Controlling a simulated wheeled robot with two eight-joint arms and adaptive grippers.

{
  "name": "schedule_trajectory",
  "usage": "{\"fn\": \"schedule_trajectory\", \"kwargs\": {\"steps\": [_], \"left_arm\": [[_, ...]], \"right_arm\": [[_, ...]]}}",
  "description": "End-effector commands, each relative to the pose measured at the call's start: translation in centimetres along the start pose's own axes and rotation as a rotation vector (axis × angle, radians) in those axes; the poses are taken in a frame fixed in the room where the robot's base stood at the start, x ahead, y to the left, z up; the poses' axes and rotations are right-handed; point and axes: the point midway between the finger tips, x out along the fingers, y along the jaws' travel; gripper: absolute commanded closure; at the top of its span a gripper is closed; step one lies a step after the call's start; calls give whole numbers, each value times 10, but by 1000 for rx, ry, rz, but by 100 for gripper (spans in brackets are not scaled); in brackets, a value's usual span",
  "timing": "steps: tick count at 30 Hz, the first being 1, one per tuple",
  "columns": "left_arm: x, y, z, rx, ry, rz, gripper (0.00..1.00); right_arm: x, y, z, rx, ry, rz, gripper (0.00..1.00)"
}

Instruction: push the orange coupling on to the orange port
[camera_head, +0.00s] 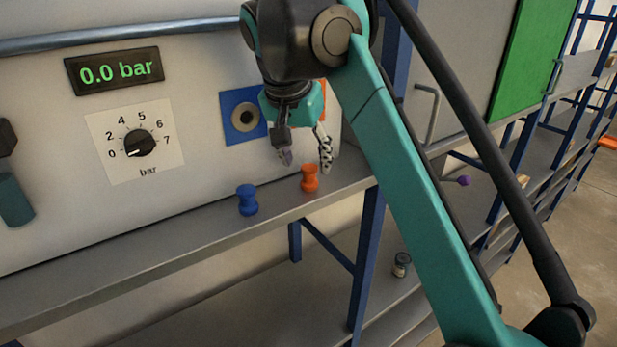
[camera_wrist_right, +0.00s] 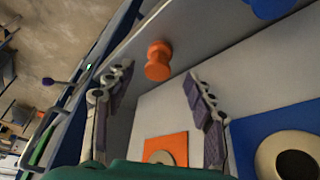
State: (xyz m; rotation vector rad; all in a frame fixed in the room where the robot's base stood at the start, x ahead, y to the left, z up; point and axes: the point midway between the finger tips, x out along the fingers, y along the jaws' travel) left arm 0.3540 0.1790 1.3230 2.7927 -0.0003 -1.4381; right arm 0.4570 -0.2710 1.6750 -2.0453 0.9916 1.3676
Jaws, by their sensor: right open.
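The orange coupling (camera_head: 310,178) stands upright on the grey shelf below my right gripper (camera_head: 305,160). In the right wrist view the orange coupling (camera_wrist_right: 158,61) shows beyond and between the two spread fingers of my right gripper (camera_wrist_right: 158,92), not touching them. The gripper is open and empty. The orange port (camera_wrist_right: 166,150) is a ring on an orange square plate on the wall, partly cut off by my gripper's body in the wrist view. In the head view my right gripper hides most of the orange plate (camera_head: 322,88). My left gripper is not in view.
A blue coupling (camera_head: 247,199) stands on the shelf (camera_head: 180,232) left of the orange one. A blue port (camera_head: 245,115) is on the wall beside the gripper. A pressure display (camera_head: 114,71) reads 0.0 bar above a dial (camera_head: 140,143). A blue post (camera_head: 368,258) is below the shelf.

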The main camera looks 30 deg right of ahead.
Motion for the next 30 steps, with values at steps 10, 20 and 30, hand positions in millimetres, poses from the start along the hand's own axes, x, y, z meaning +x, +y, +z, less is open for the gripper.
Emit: {"fn": "schedule_trajectory", "kwargs": {"steps": [10, 20, 30], "left_arm": [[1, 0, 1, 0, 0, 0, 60], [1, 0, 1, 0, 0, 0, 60], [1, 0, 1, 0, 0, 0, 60]], "right_arm": [[40, 2, 0, 0, 0, 1, 45], [40, 1, 0, 0, 0, 0, 48], [40, 1, 0, 0, 0, 0, 96]]}}
